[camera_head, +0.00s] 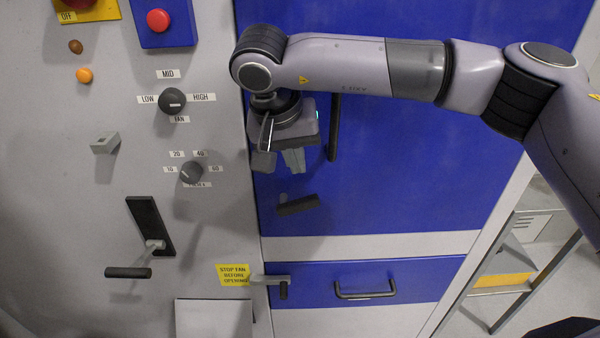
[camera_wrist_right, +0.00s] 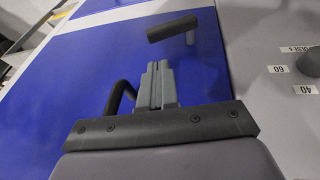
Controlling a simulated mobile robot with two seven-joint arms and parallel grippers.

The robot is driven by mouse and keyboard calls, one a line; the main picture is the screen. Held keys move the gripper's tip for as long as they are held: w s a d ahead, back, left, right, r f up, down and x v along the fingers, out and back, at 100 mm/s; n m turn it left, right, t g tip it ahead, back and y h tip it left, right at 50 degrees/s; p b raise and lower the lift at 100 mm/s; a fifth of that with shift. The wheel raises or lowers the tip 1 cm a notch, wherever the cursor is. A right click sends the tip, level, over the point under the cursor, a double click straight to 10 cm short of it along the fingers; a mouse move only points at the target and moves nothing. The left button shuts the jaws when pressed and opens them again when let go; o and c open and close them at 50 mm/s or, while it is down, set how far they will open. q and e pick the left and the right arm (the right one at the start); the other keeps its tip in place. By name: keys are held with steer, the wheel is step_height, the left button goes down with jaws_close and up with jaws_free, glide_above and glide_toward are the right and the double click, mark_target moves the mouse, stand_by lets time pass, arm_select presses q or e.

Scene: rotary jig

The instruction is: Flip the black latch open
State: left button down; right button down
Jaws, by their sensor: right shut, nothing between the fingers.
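The black latch (camera_head: 298,205) is a short dark bar on a small pivot post, mounted on the blue door near its left edge. In the head view it lies nearly level, with its right end tilted slightly up. It also shows in the right wrist view (camera_wrist_right: 172,27), beyond the fingertips. My right gripper (camera_head: 294,164) hangs just above the latch in the head view, apart from it. Its fingers are together and empty, as the right wrist view (camera_wrist_right: 158,72) shows. My left gripper is not in view.
A vertical black door handle (camera_head: 334,128) stands just right of my right gripper. Below are a grey drawer latch (camera_head: 272,281) and a drawer handle (camera_head: 365,291). The left panel carries knobs and a lever (camera_head: 128,273). The blue door right of the latch is clear.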

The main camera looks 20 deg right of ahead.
step_height(320, 180, up, 5)
steer(key=s, duration=0.2)
steer(key=b, duration=0.7)
glide_toward(304, 201)
steer(key=shift+y, duration=0.4)
steer(key=x, duration=0.5)
steer(key=shift+w+f, duration=0.25)
steer(key=shift+w, duration=0.1)
steer(key=shift+d+f, duration=0.15)
steer(key=shift+f, duration=0.25)
steer(key=shift+s+d+f, duration=0.1)
steer(key=shift+d, duration=0.05)
steer(key=shift+d+f, duration=0.1)
steer(key=shift+d, duration=0.2)
steer(key=shift+a, duration=0.1)
